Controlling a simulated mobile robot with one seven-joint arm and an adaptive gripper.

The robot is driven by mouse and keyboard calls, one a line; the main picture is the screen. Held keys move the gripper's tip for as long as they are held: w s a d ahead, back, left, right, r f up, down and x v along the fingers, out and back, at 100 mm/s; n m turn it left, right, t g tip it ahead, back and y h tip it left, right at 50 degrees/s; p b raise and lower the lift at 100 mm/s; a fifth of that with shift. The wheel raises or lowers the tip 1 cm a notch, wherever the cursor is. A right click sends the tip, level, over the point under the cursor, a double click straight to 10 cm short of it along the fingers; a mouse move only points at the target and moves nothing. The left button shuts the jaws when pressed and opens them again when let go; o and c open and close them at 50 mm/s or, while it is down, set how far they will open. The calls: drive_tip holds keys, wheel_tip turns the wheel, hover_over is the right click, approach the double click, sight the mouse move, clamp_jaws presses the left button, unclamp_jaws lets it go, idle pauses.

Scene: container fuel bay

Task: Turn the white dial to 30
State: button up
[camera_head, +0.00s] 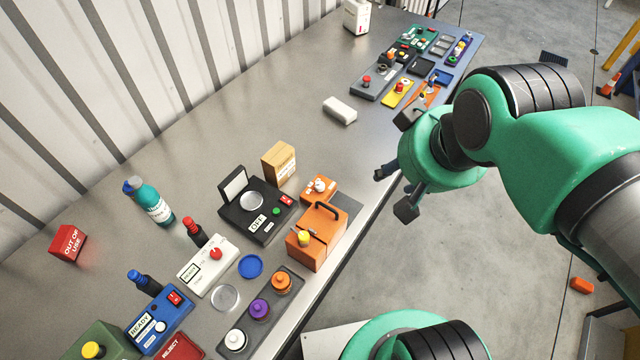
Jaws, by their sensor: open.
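A white dial (236,340) is the nearest of three round dials on a dark grey panel (257,330) at the bottom of the picture. A purple dial (259,308) and an orange dial (281,282) stand in line behind it. The scale and the setting of the white dial are too small to read. My gripper (394,191) is open and empty, past the table's right edge. It is well apart from the white dial, up and to the right of it. A white knob (319,185) also sits on a small orange box.
An orange case with a black handle (318,238) stands between my gripper and the dial panel. A clear round dish (225,298) and a white box with a red button (208,266) lie left of the panel.

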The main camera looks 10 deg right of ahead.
drive_tip(key=w, duration=0.1)
drive_tip(key=n+g, duration=0.6)
hover_over(320, 185)
wheel_tip(320, 185, down, 20)
drive_tip(key=shift+w+r+p, duration=0.1)
drive_tip(key=shift+r+p, duration=0.05)
drive_tip(key=shift+p, duration=0.2)
wheel_tip(320, 185, down, 14)
drive_tip(key=shift+r+b, duration=0.1)
drive_tip(key=shift+b, duration=1.05)
clamp_jaws()
